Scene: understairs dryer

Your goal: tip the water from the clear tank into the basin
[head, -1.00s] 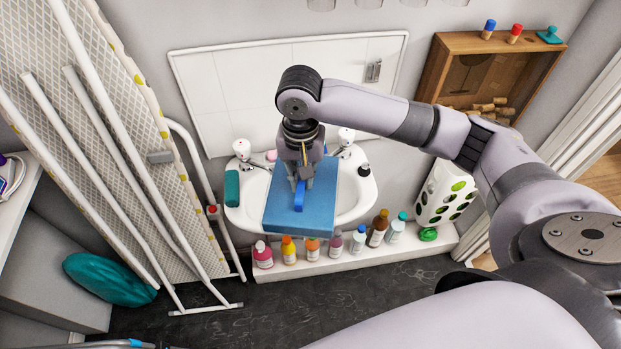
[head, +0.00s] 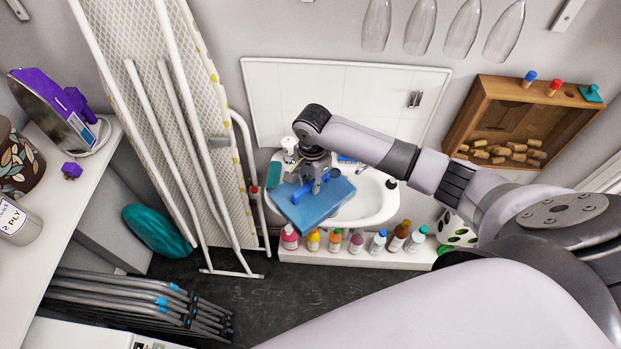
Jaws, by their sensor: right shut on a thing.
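The tank (head: 308,214) shows as a flat blue box with a darker blue handle on top. My right gripper (head: 316,184) is shut on that handle. It holds the tank over the left and front part of the white basin (head: 376,205), hiding much of the bowl. The tank sits askew in the picture, its lower left corner reaching past the basin's front rim. I cannot tell how steeply it is tilted, and no water is seen running out. My left gripper is not in view.
Several small bottles (head: 335,241) line a white ledge below the basin. A folded ironing board (head: 170,120) stands further left. Stemmed glasses (head: 419,25) hang above; a wooden box (head: 520,125) is on the right wall.

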